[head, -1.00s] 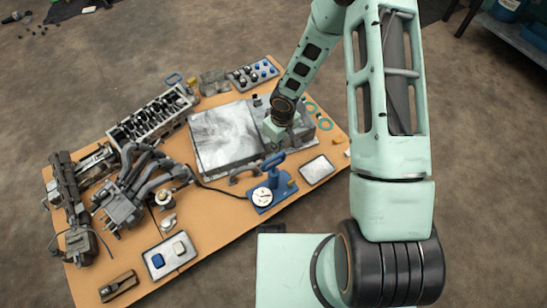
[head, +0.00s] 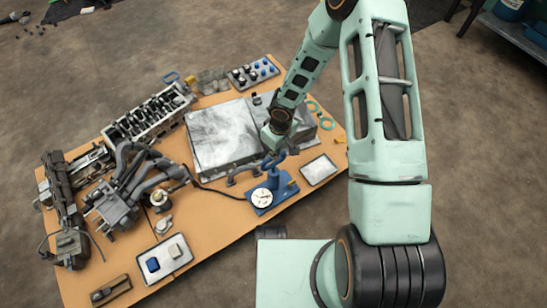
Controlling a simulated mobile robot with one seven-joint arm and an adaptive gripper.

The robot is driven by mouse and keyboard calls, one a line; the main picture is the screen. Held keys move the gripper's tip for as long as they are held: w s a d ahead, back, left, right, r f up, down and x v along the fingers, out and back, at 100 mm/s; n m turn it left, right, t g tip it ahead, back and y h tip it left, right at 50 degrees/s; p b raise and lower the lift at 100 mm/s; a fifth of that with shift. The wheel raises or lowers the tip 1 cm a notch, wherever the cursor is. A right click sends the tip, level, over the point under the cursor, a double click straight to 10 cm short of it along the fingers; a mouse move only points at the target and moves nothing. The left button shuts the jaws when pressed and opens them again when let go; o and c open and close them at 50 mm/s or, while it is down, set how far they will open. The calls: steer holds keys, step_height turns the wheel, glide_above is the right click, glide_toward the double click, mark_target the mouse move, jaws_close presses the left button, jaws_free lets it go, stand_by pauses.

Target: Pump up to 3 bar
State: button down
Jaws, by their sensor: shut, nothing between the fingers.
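A blue hand pump (head: 272,190) stands on the orange workbench, with a round white gauge (head: 262,197) at its front left. The gauge reading is too small to make out. A dark hose (head: 212,188) runs left from the pump. My gripper (head: 270,142) is just above and behind the handle in this view. Its fingers are small here, and it holds nothing. I cannot tell whether it touches the handle.
A cylinder head (head: 148,116), a manifold (head: 120,200) and a tray with two blocks (head: 165,257) fill the left. Bare bench (head: 225,222) lies front left of the pump.

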mark_target(275, 164)
step_height(275, 164, down, 4)
steer(key=b, duration=0.4)
steer(key=shift+f, duration=0.2)
steer(key=shift+s+d+r+b, duration=0.25)
steer(key=shift+s+d+b, duration=0.15)
steer(key=shift+s+d, duration=0.15)
steer(key=shift+s+d+r+b, duration=0.25)
steer(key=shift+s+d+b, duration=0.1)
steer(key=shift+s+d, duration=0.2)
step_height(275, 164, up, 12)
steer(key=shift+s+d, duration=0.4)
steer(key=shift+d, duration=0.05)
stand_by(1.6)
